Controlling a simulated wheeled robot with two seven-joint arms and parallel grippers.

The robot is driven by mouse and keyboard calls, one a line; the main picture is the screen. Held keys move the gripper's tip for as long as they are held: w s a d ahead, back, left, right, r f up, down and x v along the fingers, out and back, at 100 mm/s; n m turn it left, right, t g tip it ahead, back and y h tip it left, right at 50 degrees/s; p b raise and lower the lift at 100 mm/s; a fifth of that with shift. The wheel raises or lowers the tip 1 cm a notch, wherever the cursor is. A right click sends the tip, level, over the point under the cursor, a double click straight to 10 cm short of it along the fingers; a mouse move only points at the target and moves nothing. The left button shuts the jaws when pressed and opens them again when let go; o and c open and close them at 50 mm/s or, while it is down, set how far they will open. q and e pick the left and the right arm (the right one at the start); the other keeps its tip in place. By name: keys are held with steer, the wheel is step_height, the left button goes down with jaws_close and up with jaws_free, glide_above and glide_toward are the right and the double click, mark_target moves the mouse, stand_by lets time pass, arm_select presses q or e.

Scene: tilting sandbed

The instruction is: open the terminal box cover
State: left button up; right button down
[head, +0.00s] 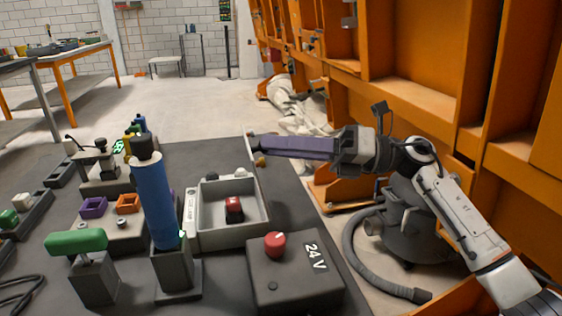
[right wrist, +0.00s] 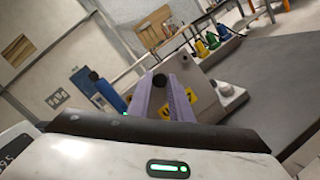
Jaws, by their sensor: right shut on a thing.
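The terminal box (head: 263,222) is a light grey, shallow box on the dark bench, with its top open. A red button on a dark block (head: 233,208) shows inside. Its cover (head: 250,146) appears as a thin pale panel standing up at the box's far right side, nearly edge-on. In the right wrist view the grey panel with yellow labels (right wrist: 205,80) seems to be this cover. My right gripper (head: 256,146), with purple fingers, reaches in from the right and is shut on the cover's dark knob (right wrist: 160,80). The fingers hide part of it. My left gripper is not in view.
A 24 V block with a red knob (head: 275,243) stands in front of the box. A tall blue cylinder (head: 152,200) and a green-handled block (head: 76,242) stand left. An orange frame (head: 420,95) lies beyond my right arm. Bare bench (head: 190,156) lies behind the box.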

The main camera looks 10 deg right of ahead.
steer(key=shift+d+f+m+t+y+b, duration=0.25)
steer(key=shift+d+m+t+y+b, duration=0.05)
steer(key=shift+d+y+b, duration=0.35)
steer(key=c, duration=1.6)
jaws_free()
steer(key=shift+a, duration=0.1)
steer(key=v, duration=1)
steer(key=shift+p, duration=0.35)
